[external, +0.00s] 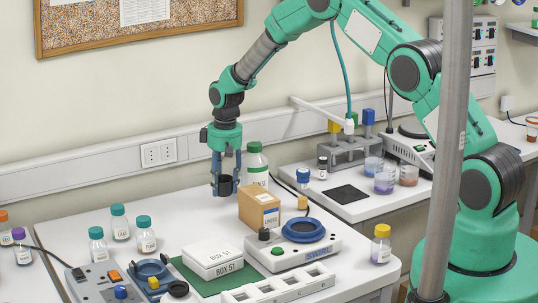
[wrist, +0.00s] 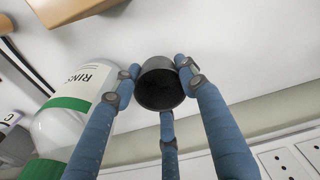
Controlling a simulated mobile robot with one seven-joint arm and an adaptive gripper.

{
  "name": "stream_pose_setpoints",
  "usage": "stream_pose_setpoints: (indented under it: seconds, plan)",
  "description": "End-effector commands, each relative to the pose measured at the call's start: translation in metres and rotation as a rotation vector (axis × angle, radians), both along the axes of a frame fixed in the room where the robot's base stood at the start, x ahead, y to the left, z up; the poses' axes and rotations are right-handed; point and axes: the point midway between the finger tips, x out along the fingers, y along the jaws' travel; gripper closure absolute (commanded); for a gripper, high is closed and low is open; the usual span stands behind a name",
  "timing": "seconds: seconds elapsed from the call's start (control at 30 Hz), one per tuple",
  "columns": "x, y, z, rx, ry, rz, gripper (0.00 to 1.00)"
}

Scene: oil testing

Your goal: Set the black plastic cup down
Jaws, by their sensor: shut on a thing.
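The black plastic cup (wrist: 160,90) is held between the blue fingers of my gripper (wrist: 162,82), with its dark open mouth facing the wrist camera. In the external view the cup (external: 225,186) hangs at the lower end of my gripper (external: 224,180), over the back part of the white table (external: 180,235). The gripper is shut on it. I cannot tell whether the cup's base touches the table.
A rinse bottle with a green band (wrist: 65,115) stands close beside the gripper. A cardboard box (external: 259,208) stands just right of the cup. Several teal-capped bottles (external: 146,238) are at left. White boxes (external: 212,262) and a swirl device (external: 300,250) are in front. Table left of the cup is clear.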

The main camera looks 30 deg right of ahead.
Motion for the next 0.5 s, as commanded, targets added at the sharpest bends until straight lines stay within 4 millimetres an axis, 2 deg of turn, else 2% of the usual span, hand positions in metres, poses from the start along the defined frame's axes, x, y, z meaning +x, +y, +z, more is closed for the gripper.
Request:
stream_pose_setpoints:
  seconds: [0.33, 0.5]
  plan:
    - [-0.001, 0.0, -0.03, -0.001, 0.002, 0.0, 0.78]
    - [0.0, 0.0, -0.037, 0.0, -0.001, 0.0, 0.78]
